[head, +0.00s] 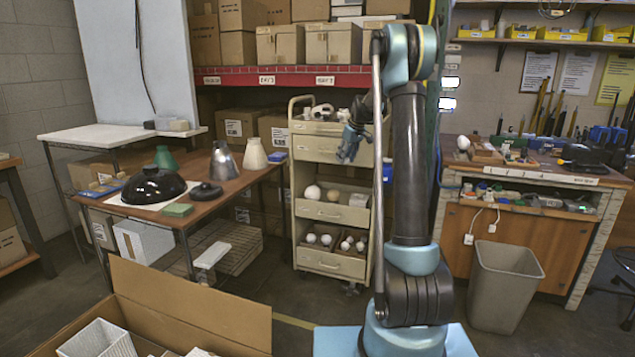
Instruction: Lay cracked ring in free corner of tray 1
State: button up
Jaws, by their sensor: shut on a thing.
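My gripper (346,154) hangs pointing down in front of the upper part of a beige drawer cart (296,170). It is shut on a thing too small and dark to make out. I cannot pick out the cracked ring anywhere in the head view. The cart's top tray (312,127) holds several white and grey parts (322,110), partly behind my gripper and arm. Lower open drawers of the cart hold round white bulbs (312,192). No label in view clearly marks tray 1, and I cannot see a free corner from here.
A wooden table (228,185) at left holds lamp shades (254,155) and a black dome (153,186). An open cardboard box (190,305) stands in front. At right are a workbench (560,178) and a grey bin (505,285). Some floor before the cart is clear.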

jog(key=w+d+f+m+h, duration=0.2)
jog(key=d+f+m+h, duration=0.1)
jog(key=d+f+m, duration=0.35)
jog(key=s+f, duration=2.1)
jog(key=f, duration=0.1)
jog(key=shift+m+t, duration=0.3)
jog(key=shift+m, duration=0.05)
jog(key=shift+s+a+f, duration=0.1)
jog(key=shift+s+f, duration=0.1)
jog(key=shift+s, duration=0.4)
